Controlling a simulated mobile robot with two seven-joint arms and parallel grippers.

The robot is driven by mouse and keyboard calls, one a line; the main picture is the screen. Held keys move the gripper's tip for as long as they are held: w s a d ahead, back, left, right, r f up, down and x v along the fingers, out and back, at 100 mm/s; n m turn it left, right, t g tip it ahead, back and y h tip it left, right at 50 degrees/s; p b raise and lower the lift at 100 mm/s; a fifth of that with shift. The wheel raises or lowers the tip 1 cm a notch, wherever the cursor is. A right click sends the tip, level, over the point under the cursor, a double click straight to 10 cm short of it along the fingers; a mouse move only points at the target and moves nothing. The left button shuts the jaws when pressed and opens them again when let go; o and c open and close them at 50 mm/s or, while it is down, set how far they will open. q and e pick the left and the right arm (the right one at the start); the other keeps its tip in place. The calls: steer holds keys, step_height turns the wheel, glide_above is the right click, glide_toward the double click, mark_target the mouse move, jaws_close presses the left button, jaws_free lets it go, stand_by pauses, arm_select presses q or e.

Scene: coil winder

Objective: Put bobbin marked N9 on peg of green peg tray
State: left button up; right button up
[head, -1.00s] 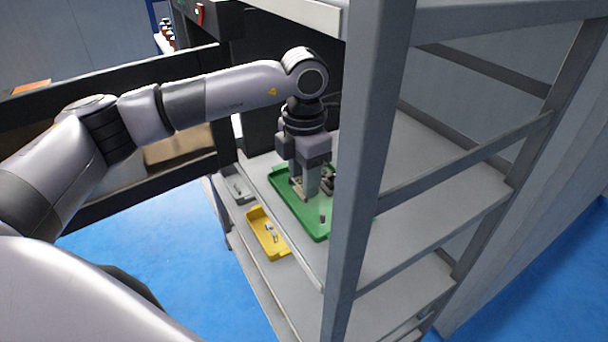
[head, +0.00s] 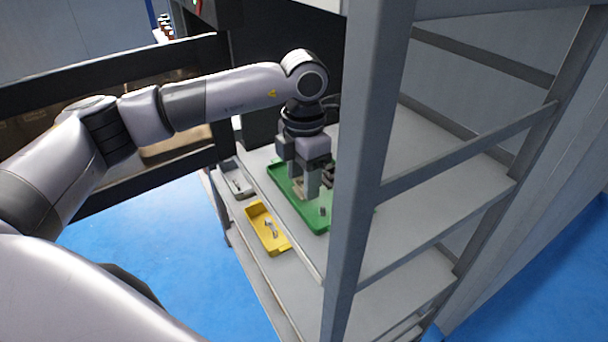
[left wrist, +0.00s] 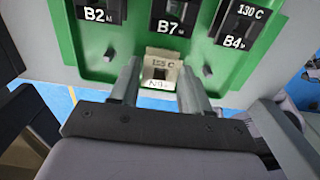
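The green peg tray (head: 318,226) lies on the shelf and fills much of the left wrist view (left wrist: 68,40). My left gripper (head: 305,190) points down over it. In the left wrist view its two fingers (left wrist: 160,82) stand close on either side of a pale beige bobbin (left wrist: 163,66) and appear shut on it. The bobbin reads "155 C"; a lower mark starts with N, its second character unclear. Short bare pegs flank it, one on the left (left wrist: 108,54) and one on the right (left wrist: 208,71). Whether a peg is under the bobbin is hidden. My right gripper is not in view.
Dark bobbins marked B2 (left wrist: 97,14), B7 (left wrist: 171,22) and B4 (left wrist: 236,28) sit on the green tray. A yellow tray (head: 282,246) and a grey tray (head: 229,169) lie to its left. A grey rack post (head: 360,180) hides the tray's right part.

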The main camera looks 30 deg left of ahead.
arm_select(q)
steer(key=shift+o, duration=1.2)
steer(key=shift+r+b, duration=0.3)
steer(key=shift+r, duration=3.3)
steer(key=shift+s, duration=0.1)
